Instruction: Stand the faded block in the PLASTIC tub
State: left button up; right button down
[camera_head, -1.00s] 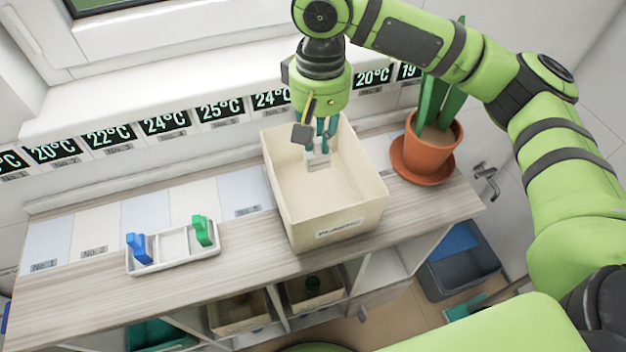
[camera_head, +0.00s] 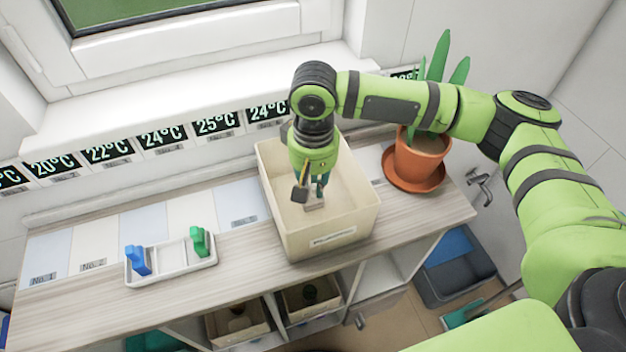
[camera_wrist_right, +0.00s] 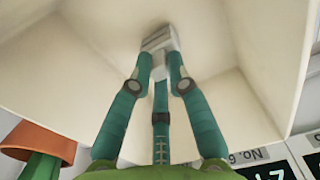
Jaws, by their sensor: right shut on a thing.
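The faded block (camera_head: 315,204) is pale grey-white and sits low inside the cream tub (camera_head: 335,246), which has a "PLASTIC" label on its front. My right gripper (camera_head: 317,189) reaches down into the tub and is shut on the block. In the right wrist view the block (camera_wrist_right: 160,38) is between the fingertips of the right gripper (camera_wrist_right: 160,62), close to the tub's floor. I cannot tell whether the block touches the floor. My left gripper is not in view.
A white tray (camera_head: 172,274) with a blue block (camera_head: 137,260) and a green block (camera_head: 199,241) stands left on the wooden counter (camera_head: 85,310). Its middle compartment is empty. A potted plant (camera_head: 421,157) stands right of the tub. The tub's walls surround my gripper.

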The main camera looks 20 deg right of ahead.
aim_at(313, 186)
jog(key=c, duration=1.3)
grip_release()
jog(key=shift+o, duration=0.6)
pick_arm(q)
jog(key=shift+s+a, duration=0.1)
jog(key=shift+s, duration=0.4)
pick_arm(e)
jog(key=shift+r, duration=0.1)
pick_arm(q)
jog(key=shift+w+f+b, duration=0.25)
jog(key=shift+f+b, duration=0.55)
jog(key=shift+b, duration=0.05)
pick_arm(e)
notch_tip(313, 186, up, 12)
